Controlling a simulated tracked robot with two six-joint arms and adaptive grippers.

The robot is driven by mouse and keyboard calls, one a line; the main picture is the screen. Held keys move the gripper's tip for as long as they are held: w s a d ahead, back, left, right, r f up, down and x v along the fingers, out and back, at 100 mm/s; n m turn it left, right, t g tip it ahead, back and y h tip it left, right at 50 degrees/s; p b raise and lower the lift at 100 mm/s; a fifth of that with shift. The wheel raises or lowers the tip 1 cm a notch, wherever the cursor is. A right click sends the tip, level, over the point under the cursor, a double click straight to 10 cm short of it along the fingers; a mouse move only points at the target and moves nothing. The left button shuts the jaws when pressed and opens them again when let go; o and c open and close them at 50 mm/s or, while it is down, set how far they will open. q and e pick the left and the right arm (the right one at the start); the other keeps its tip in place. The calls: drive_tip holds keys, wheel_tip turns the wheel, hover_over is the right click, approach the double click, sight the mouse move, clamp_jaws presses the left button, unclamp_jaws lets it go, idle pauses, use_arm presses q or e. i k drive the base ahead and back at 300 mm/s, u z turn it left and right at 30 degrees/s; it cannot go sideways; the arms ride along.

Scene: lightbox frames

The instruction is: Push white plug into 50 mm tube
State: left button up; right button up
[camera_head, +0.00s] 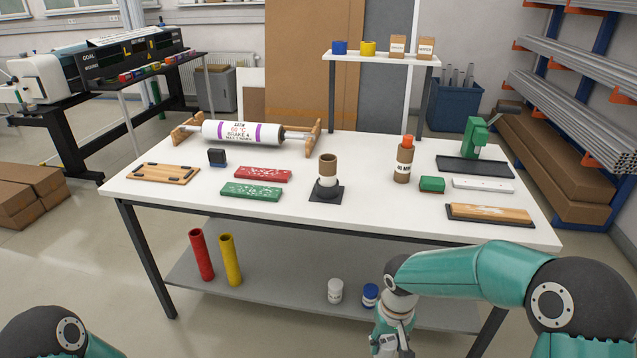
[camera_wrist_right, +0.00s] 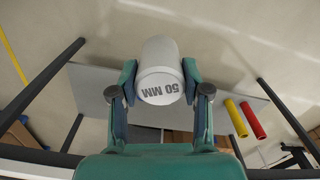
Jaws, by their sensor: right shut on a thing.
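A white plug (camera_wrist_right: 160,58) marked "50 MM" is clamped between the fingers of my right gripper (camera_wrist_right: 160,80) in the wrist view. In the head view my right gripper (camera_head: 392,343) is low at the bottom edge, in front of the table, and the plug in it cannot be made out. A brown cardboard tube (camera_head: 328,165) stands upright in a black square stand (camera_head: 327,194) at the table's middle, with a white band below it; no size mark is readable on it. My left gripper is out of view.
A labelled brown tube (camera_head: 403,163) with an orange top stands to the right. Red (camera_head: 263,174) and green (camera_head: 251,191) blocks lie to the left. The lower shelf (camera_head: 270,295) bears red and yellow tubes, a white jar (camera_head: 335,291) and a blue-topped jar (camera_head: 370,295).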

sight(328, 176)
drive_tip(key=u, duration=0.05)
drive_tip(key=i, duration=1)
drive_tip(key=z, duration=0.05)
